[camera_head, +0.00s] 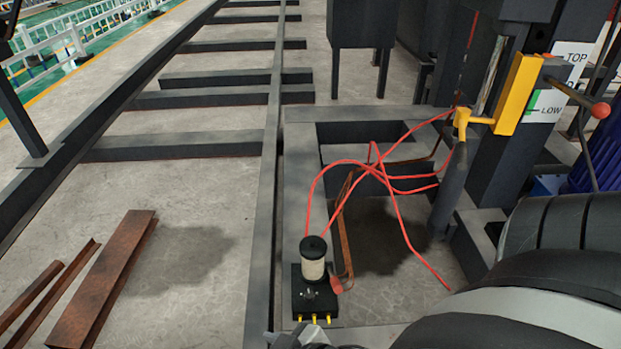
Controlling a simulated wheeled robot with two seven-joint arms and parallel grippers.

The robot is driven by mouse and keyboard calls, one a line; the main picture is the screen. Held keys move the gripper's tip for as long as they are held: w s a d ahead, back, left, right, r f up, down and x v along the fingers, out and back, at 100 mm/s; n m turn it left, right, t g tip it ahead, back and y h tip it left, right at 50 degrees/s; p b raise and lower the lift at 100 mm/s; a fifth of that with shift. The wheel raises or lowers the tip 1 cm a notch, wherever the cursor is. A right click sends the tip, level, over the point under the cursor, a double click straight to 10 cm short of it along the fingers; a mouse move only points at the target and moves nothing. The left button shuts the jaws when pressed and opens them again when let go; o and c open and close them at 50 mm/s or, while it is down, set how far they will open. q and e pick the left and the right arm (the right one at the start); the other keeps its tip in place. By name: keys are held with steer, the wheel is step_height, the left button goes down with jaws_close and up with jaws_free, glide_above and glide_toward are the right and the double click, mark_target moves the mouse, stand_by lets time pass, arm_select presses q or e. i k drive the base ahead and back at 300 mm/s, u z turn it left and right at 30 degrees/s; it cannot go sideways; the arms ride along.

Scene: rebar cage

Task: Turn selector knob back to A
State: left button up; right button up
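A small black unit (315,299) with a cream cylinder (314,262) under a black cap stands on the grey frame at the bottom centre. It has a short lever with a red ball (337,285) at its right side and several yellow fittings along its front. A small knob-like part (309,292) shows on its top face, too small to read; no letter A is legible. My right arm comes in from the lower right. Dark parts at the bottom edge, just below the unit, seem to belong to my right gripper (300,339); its fingers are mostly cut off. My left gripper is not in view.
Red hoses (383,170) loop from the unit to the machine at right. A yellow bracket (517,95), a red-ball lever (600,110) and a TOP/LOW label (546,105) are at upper right. Rusty steel profiles (108,277) lie on the floor at left.

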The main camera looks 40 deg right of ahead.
mark_target(309, 296)
steer(key=z, duration=2.15)
steer(key=k, duration=1.1)
steer(key=u, duration=1.25)
steer(key=i, duration=1)
